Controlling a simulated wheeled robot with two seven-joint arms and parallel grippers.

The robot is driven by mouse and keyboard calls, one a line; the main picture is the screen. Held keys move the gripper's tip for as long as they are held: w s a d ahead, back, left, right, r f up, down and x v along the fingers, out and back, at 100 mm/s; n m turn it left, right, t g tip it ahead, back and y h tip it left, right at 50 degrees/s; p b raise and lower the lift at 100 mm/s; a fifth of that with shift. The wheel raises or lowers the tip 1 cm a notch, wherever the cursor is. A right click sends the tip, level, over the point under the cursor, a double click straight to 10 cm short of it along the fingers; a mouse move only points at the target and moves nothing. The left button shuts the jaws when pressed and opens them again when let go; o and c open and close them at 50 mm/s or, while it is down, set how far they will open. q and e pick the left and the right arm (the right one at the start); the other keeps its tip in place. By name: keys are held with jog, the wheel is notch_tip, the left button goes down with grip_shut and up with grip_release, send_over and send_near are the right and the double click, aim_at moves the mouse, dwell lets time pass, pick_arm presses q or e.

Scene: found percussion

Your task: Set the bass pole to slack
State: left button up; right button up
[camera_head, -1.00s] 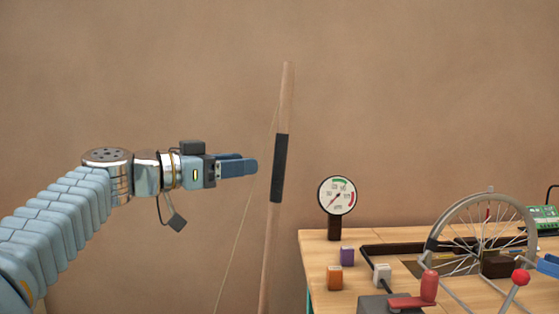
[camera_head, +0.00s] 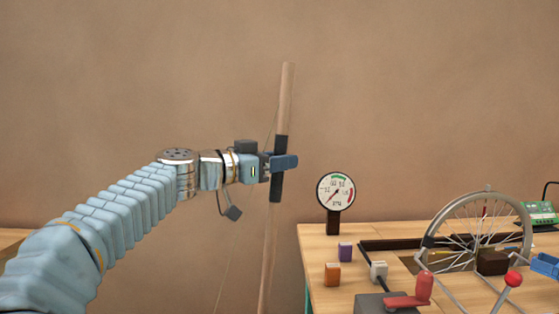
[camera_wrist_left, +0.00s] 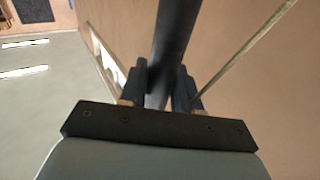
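The bass pole (camera_head: 286,95) is a tall wooden stick, tilted slightly right at its top, with a dark grip sleeve (camera_head: 281,150) around its upper part. A thin string runs down to the left from it. My left gripper (camera_head: 284,162) is at the sleeve, its blue fingers reaching past it. In the left wrist view the dark sleeve (camera_wrist_left: 172,40) stands between the two fingers (camera_wrist_left: 163,85). Whether both fingers press on it I cannot tell. A round dial gauge (camera_head: 336,190) with green and red arcs stands right of the pole. My right gripper is not in view.
A wooden workbench (camera_head: 318,245) fills the lower right, with a spoked wheel (camera_head: 487,192), a red-handled lever (camera_head: 424,287), a red-knobbed lever (camera_head: 513,279), and small orange (camera_head: 332,275) and purple (camera_head: 345,252) blocks.

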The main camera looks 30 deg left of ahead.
pick_arm(q)
grip_shut()
jog(key=s+a+n+t+b, duration=0.1)
jog(key=s+a+b, duration=0.3)
jog(key=a, duration=0.3)
jog(key=s+a+n+t+b, duration=0.1)
jog(key=s+a+b, duration=0.4)
jog(key=a, duration=0.3)
jog(key=shift+f+t+h+b, duration=0.3)
jog(key=shift+t+b, duration=0.1)
jog(key=shift+b, duration=0.35)
jog(key=shift+o, duration=0.5)
grip_release()
jog(key=shift+a, duration=0.1)
jog(key=o, duration=0.3)
jog(key=shift+s+a, duration=0.2)
jog(key=shift+s, duration=0.05)
jog(key=shift+d, duration=0.1)
